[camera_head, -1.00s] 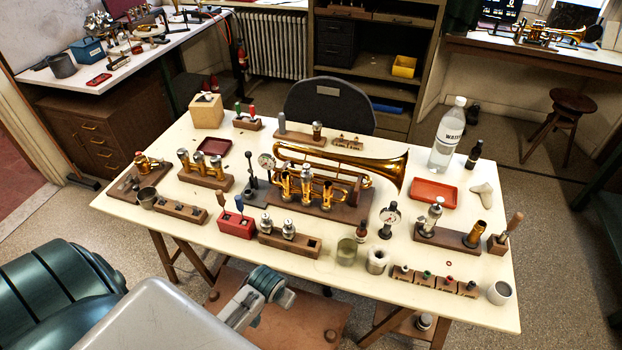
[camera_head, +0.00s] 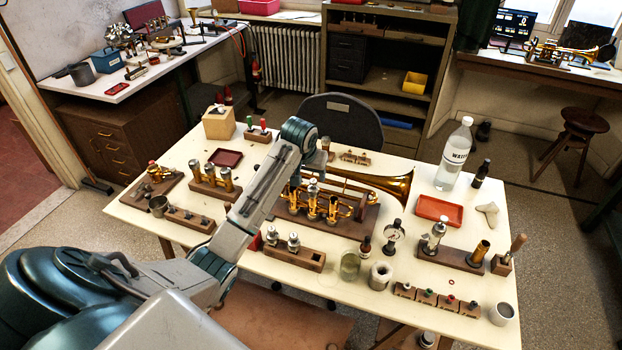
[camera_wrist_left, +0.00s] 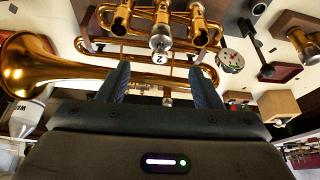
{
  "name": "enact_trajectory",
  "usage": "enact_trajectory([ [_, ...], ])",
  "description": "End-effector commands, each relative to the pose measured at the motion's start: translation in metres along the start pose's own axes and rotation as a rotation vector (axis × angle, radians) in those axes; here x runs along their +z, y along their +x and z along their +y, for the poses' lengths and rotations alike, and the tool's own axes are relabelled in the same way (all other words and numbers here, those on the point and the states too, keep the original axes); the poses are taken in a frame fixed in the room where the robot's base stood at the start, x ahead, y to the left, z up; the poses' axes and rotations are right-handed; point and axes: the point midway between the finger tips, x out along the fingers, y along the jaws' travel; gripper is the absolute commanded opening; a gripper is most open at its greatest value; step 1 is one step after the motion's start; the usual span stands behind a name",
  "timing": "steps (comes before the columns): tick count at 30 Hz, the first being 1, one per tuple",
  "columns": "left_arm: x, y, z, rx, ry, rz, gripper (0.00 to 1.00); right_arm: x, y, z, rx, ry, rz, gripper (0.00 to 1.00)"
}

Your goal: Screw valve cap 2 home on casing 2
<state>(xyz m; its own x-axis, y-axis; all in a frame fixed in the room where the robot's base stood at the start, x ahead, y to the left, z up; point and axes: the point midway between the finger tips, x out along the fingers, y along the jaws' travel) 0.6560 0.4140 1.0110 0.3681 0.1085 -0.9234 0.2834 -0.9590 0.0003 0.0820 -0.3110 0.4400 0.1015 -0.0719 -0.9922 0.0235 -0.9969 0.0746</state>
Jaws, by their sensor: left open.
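The brass horn (camera_head: 385,185) lies on its wooden stand in the middle of the table, bell to the right. Three upright casings stand in front of its tubing. A silver cap piece (camera_head: 312,186) sits on the middle casing (camera_head: 312,207); the wrist view shows a round tag reading 2 (camera_wrist_left: 160,58) there. The outer casings (camera_wrist_left: 122,28) and (camera_wrist_left: 199,38) look uncapped. My left gripper (camera_wrist_left: 160,82) is open and empty, its fingers apart and pointing toward the capped middle casing, not touching it. In the head view my left arm hides its fingertips. How tightly the cap sits cannot be told.
A wooden block with silver valves (camera_head: 293,254) stands in front of the horn. A water bottle (camera_head: 455,155) stands at the back right.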

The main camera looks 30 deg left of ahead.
Motion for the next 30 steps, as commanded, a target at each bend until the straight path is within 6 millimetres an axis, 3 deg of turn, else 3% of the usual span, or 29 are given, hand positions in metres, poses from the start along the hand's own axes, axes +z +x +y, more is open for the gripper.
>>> enact_trajectory([
  [15,0.001,0.084,0.0,0.0,0.001,-0.003,0.59,-0.003,-0.024,0.006,0.005,-0.002,0.0,0.42],
  [21,0.001,0.097,0.001,0.0,0.002,0.0,0.59,-0.003,-0.026,0.003,0.001,0.0,0.0,0.42],
  [30,0.002,0.099,0.0,0.0,0.003,0.0,0.57,-0.003,-0.026,-0.003,-0.005,0.002,0.0,0.42],
])
